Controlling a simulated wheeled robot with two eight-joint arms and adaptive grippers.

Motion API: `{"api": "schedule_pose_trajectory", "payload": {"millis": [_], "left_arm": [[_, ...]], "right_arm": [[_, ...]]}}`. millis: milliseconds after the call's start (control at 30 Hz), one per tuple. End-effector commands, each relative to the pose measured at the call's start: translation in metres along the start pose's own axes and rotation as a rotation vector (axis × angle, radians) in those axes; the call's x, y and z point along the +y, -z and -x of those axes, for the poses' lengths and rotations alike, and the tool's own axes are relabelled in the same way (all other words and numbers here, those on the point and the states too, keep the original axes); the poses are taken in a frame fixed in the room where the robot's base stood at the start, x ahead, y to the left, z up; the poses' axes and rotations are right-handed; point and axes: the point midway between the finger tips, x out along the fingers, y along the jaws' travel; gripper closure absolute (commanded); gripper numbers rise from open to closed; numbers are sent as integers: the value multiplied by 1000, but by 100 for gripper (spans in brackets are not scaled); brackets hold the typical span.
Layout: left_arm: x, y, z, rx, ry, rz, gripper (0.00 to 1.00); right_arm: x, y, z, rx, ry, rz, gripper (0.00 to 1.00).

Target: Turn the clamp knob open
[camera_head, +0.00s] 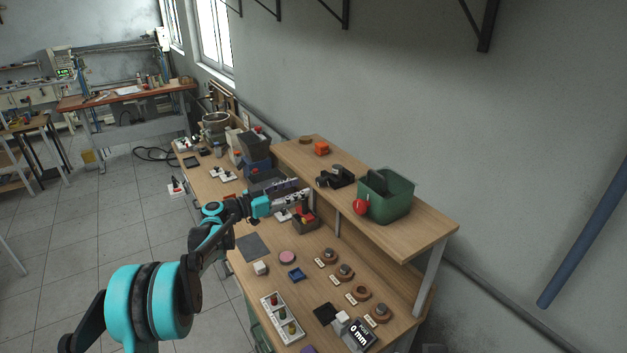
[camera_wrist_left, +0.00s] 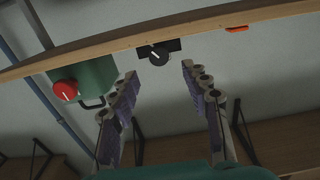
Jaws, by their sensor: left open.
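Two knobs show at the shelf's front edge, and I cannot tell for certain which is the clamp knob. A black knob with a white pointer line (camera_wrist_left: 158,55) sits on a dark block, which is the black fixture (camera_head: 335,178) in the head view. A red knob with a white line (camera_wrist_left: 65,91) is on the green housing; it also shows in the head view (camera_head: 361,207). My left gripper (camera_head: 299,200) is open and empty, left of both knobs in the head view. In the wrist view its fingers (camera_wrist_left: 159,72) point towards the black knob, apart from it. My right gripper is not in view.
The green housing (camera_head: 398,201) stands on the raised wooden shelf (camera_head: 425,237). An orange block (camera_head: 322,149) lies farther back.

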Motion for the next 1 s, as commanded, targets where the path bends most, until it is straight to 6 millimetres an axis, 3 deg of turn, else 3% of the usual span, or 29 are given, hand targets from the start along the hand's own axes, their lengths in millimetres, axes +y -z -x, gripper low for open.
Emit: {"api": "schedule_pose_trajectory", "payload": {"millis": [333,733,900,1000], "left_arm": [[1,0,-55,-2,0,2,53],[1,0,-64,-2,1,3,53],[1,0,-64,-3,1,3,98],[1,0,-64,-3,1,3,100]], "right_arm": [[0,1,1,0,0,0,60],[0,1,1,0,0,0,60],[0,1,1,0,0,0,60],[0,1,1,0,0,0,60]]}}
